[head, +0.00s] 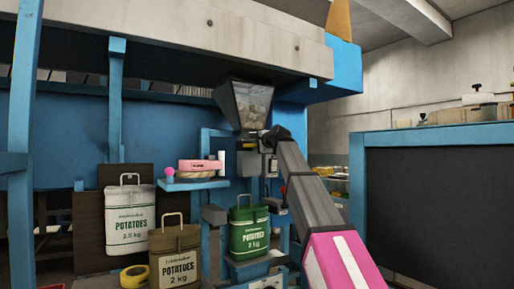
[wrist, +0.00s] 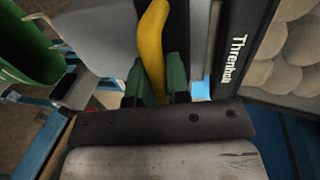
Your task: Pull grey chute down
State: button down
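A grey hopper (head: 246,104) with a window full of potatoes hangs at the centre of the head view. Its dark frame (wrist: 232,50) and potatoes show at the right of the wrist view. A pale grey panel (wrist: 108,35), perhaps the grey chute, is at upper left in the wrist view. A curved yellow handle (wrist: 153,35) stands beside it. My gripper (wrist: 156,78) has its green pads close on both sides of the handle, seemingly touching it. In the head view my gripper (head: 272,134) is just below the hopper, its fingers too small to make out.
A green potato sack (head: 249,238) stands below the hopper and shows at the wrist view's left edge. White (head: 130,225) and brown (head: 174,262) sacks stand left. A shelf (head: 195,184) holds a pink-topped item. A blue-framed dark panel (head: 440,210) is at right.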

notch_tip(320, 180, down, 16)
jog(key=shift+f, duration=0.25)
jog(key=shift+s, duration=0.1)
jog(key=c, duration=1.1)
grip_release()
jog(key=shift+f, duration=0.1)
jog(key=shift+d, duration=0.1)
jog(key=v, duration=1)
jog(key=shift+s+d+r, duration=0.15)
jog(key=shift+s+r, duration=0.1)
